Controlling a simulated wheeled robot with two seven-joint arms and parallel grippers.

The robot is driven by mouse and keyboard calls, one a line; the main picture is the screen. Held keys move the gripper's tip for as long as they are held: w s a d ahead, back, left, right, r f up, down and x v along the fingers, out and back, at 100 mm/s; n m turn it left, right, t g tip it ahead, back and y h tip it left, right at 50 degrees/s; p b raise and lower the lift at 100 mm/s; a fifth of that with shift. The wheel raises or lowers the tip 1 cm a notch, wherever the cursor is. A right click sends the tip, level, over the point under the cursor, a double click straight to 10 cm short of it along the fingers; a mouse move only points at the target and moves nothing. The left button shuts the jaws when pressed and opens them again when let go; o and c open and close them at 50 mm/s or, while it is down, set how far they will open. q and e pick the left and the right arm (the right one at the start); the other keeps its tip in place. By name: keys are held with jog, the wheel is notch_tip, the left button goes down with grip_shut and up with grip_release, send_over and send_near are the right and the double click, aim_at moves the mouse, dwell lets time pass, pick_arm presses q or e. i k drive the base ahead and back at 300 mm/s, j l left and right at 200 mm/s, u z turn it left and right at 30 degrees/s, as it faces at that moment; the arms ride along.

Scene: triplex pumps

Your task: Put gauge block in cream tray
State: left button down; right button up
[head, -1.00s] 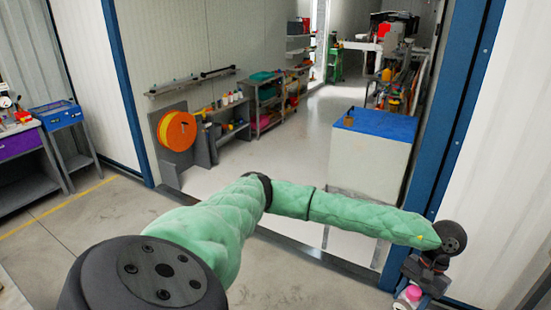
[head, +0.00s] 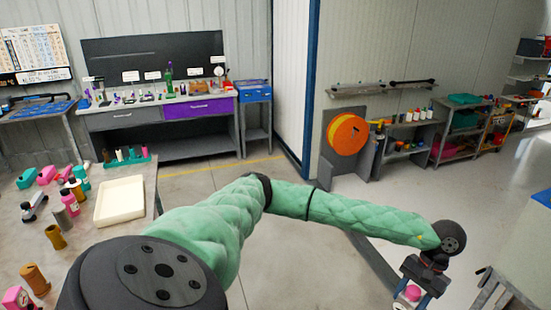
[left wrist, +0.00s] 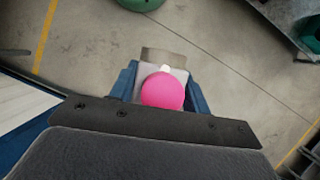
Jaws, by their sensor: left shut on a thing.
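My left gripper (head: 420,283) is at the lower right of the head view, at the end of the green-sleeved arm. It is shut on a grey block with a round pink part, which looks like the gauge block (head: 412,293). The left wrist view shows the block (left wrist: 162,92) between the blue fingers, above the floor. The cream tray (head: 120,201) lies on the table at the left of the head view, empty and far from the gripper. My right gripper is not in view.
The left table (head: 85,262) holds several pink, brass and dark parts around the tray, and a green rack (head: 127,157) behind it. A workbench with a purple drawer (head: 196,108) stands at the back wall. Open floor (head: 215,185) lies between. An orange reel (head: 347,134) stands right.

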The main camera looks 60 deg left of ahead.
aim_at(122, 202)
jog(key=i+j+u, duration=0.2)
jog(key=u, duration=0.2)
jog(key=i+u, duration=0.7)
jog(key=u, duration=0.15)
jog(key=i+u, duration=0.3)
jog(key=u, duration=0.15)
jog(key=i+j+u, duration=0.15)
jog(key=i+u, duration=0.5)
jog(key=u, duration=0.15)
jog(key=i+u, duration=0.4)
jog(key=i+l+u, duration=0.2)
jog(key=u, duration=0.2)
jog(key=i+j+u, duration=0.1)
jog(key=i+u, duration=0.25)
jog(key=i, duration=0.2)
jog(key=i+j+z, duration=0.2)
jog(key=j+z, duration=0.15)
jog(key=z, duration=0.15)
